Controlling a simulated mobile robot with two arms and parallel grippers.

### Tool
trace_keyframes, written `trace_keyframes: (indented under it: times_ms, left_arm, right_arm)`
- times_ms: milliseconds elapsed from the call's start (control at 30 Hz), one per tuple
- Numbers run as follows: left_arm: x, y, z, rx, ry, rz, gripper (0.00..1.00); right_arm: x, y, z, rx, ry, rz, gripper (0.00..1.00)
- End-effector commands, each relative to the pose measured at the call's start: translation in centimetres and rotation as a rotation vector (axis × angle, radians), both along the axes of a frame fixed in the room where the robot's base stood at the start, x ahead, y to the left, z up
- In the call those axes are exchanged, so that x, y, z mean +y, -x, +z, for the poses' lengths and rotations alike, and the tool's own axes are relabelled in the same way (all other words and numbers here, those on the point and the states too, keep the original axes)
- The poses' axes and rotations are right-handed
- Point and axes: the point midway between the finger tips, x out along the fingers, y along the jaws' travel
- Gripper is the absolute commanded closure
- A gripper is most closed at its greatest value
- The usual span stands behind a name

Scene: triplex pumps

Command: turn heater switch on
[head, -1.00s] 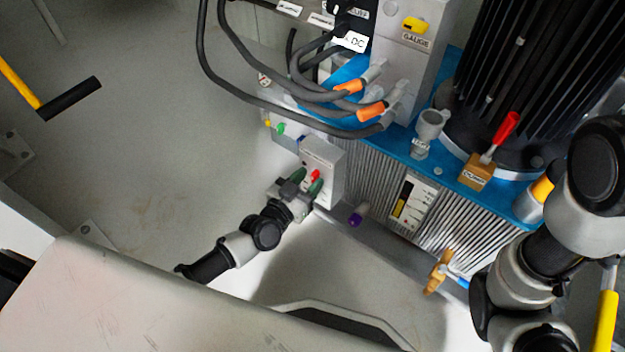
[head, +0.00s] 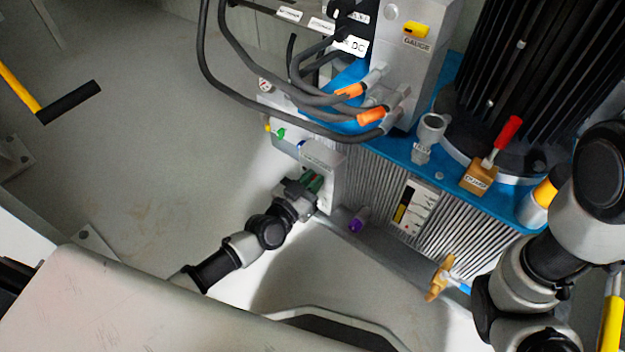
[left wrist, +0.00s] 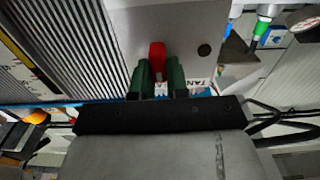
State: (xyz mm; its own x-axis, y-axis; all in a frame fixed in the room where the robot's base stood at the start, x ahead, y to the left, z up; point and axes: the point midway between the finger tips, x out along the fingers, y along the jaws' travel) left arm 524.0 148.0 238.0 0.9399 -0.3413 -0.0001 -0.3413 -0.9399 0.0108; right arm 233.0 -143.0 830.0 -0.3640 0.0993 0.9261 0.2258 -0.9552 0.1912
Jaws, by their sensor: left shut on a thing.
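The red heater switch (left wrist: 157,52) is on the face of a grey box. In the left wrist view it stands between the green fingertips of my left gripper (left wrist: 158,78), which is shut on it. In the head view my left gripper (head: 311,182) is up against the front of the grey switch box (head: 325,158), and its fingers hide the red switch there. My right arm shows at the right edge, but its gripper is not in view.
Above the box, black cables with orange collars (head: 371,115) loop across. To its right are a ribbed tank (head: 375,185) with a level gauge (head: 413,207), a purple plug (head: 358,219) and a brass valve (head: 438,280). Open floor (head: 150,160) lies to the left.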

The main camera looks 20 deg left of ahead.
Motion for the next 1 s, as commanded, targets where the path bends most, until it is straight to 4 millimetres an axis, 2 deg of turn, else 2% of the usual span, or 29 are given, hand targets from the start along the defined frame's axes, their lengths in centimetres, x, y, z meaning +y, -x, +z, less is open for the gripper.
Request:
trace_keyframes:
  times_ms: [367, 1000]
  left_arm:
    - [0.25, -0.06, -0.02, 0.062, 0.169, -0.001, 1.00]
    - [0.88, -0.26, -0.53, 0.263, 0.718, 0.000, 1.00]
  right_arm:
    - [-0.01, -0.02, 0.36, 0.000, 0.000, 0.000, 0.12]
    - [-0.02, -0.18, 0.29, 0.006, 0.000, 0.000, 0.12]
